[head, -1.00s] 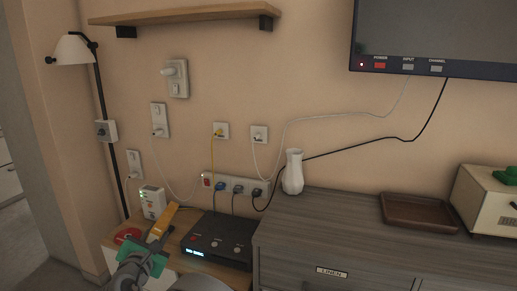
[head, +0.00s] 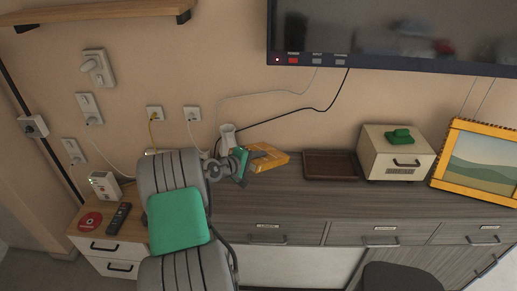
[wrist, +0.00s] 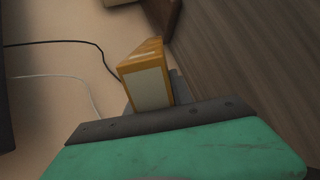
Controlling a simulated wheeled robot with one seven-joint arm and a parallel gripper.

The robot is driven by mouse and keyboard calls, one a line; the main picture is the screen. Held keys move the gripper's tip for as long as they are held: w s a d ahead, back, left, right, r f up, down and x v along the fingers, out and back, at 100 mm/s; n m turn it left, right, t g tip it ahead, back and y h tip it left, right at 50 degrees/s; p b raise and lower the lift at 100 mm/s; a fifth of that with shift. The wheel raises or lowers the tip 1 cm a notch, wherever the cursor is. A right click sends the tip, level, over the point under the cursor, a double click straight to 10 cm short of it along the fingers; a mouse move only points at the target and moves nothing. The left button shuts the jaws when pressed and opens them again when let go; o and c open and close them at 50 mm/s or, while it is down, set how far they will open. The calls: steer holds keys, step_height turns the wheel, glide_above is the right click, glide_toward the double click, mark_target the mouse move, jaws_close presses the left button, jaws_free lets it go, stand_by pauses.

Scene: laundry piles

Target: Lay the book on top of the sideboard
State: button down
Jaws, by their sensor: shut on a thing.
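The book (head: 268,157) has an orange-yellow cover and is held by my gripper (head: 247,161) above the left part of the sideboard. The wrist view shows the book (wrist: 146,80) with its pale page edge toward the camera, between the jaws. My gripper is shut on it. The sideboard (head: 290,202) is grey wood with drawers. Its top shows bare wood around and in front of the book. I cannot tell whether the book touches the top.
A white vase (head: 228,138) stands just behind my gripper, partly hidden. A brown tray (head: 331,178), a cream box (head: 397,165) with a green item on top and a yellow-framed picture (head: 478,165) stand to the right. A remote (head: 119,218) lies on the small cabinet at left.

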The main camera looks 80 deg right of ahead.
steer(key=shift+f+b, duration=3.5)
steer(key=shift+f, duration=1.25)
steer(key=c, duration=1)
jaws_free()
steer(key=shift+c, duration=0.2)
steer(key=shift+f, duration=0.1)
steer(key=v, duration=0.8)
steer(key=shift+d, duration=0.1)
